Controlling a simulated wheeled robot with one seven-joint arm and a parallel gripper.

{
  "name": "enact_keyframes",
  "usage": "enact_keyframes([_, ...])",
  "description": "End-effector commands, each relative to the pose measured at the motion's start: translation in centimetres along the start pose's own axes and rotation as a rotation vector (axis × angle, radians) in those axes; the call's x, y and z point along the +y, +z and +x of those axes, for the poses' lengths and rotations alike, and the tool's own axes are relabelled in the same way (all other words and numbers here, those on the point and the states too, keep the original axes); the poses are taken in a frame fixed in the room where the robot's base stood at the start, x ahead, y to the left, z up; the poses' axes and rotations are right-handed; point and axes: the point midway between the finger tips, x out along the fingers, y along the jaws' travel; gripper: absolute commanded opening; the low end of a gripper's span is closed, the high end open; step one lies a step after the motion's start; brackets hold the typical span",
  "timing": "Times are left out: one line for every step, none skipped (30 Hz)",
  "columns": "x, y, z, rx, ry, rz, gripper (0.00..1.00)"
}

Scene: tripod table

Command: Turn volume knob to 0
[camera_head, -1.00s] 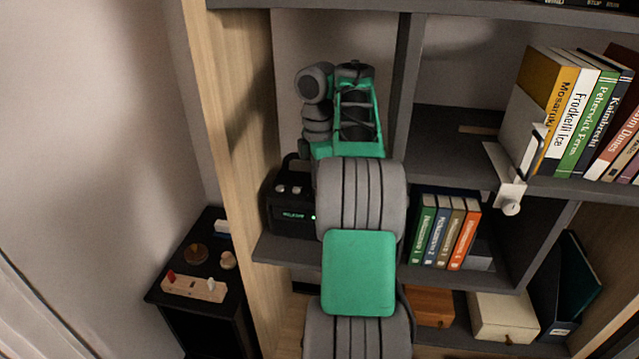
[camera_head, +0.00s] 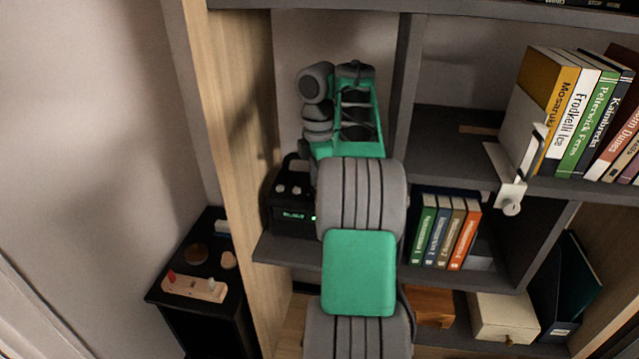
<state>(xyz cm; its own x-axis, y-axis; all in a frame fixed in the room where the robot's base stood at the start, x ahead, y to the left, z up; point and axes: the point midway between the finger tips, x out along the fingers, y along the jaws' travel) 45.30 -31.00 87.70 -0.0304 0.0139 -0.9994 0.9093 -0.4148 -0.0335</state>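A black radio (camera_head: 291,214) with a handle and a small green lit display stands on the left part of the shelf. Two light knobs (camera_head: 288,189) show on its top left. My arm covers the radio's right side, and I cannot tell which knob is for volume. My green and grey arm rises in front of the shelf and bends over beside the radio. My gripper is hidden behind the arm links, so its opening and any contact with a knob do not show.
Several upright books (camera_head: 444,230) stand right of my arm on the same shelf (camera_head: 410,276). A wooden side panel (camera_head: 228,130) bounds the shelf on the left. A metal bookend (camera_head: 509,180) juts out at the upper right. A black side table (camera_head: 205,318) stands at the lower left.

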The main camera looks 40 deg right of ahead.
Motion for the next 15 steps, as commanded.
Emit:
enact_keyframes([0.0, 0.0, -0.2, 0.000, 0.000, 0.000, 0.50])
enact_keyframes([0.0, 0.0, -0.5, 0.000, 0.000, 0.000, 0.50])
enact_keyframes([0.0, 0.0, -1.0, 0.000, 0.000, 0.000, 0.50])
enact_keyframes([0.0, 0.0, -1.5, 0.000, 0.000, 0.000, 0.50])
enact_keyframes([0.0, 0.0, -2.1, 0.000, 0.000, 0.000, 0.50])
enact_keyframes([0.0, 0.0, -3.0, 0.000, 0.000, 0.000, 0.50])
enact_keyframes([0.0, 0.0, -3.7, 0.000, 0.000, 0.000, 0.50])
enact_keyframes([0.0, 0.0, -4.4, 0.000, 0.000, 0.000, 0.50])
enact_keyframes([0.0, 0.0, -5.2, 0.000, 0.001, 0.000, 0.50])
enact_keyframes([0.0, 0.0, -5.8, 0.000, 0.000, 0.001, 0.50])
enact_keyframes([0.0, 0.0, -6.3, 0.000, 0.000, 0.000, 0.50])
enact_keyframes([0.0, 0.0, -6.9, 0.000, 0.000, 0.000, 0.50])
enact_keyframes([0.0, 0.0, -7.3, 0.000, 0.000, 0.001, 0.50])
enact_keyframes([0.0, 0.0, -7.5, 0.000, 0.000, 0.000, 0.50])
enact_keyframes([0.0, 0.0, -7.8, 0.000, -0.001, -0.001, 0.50])
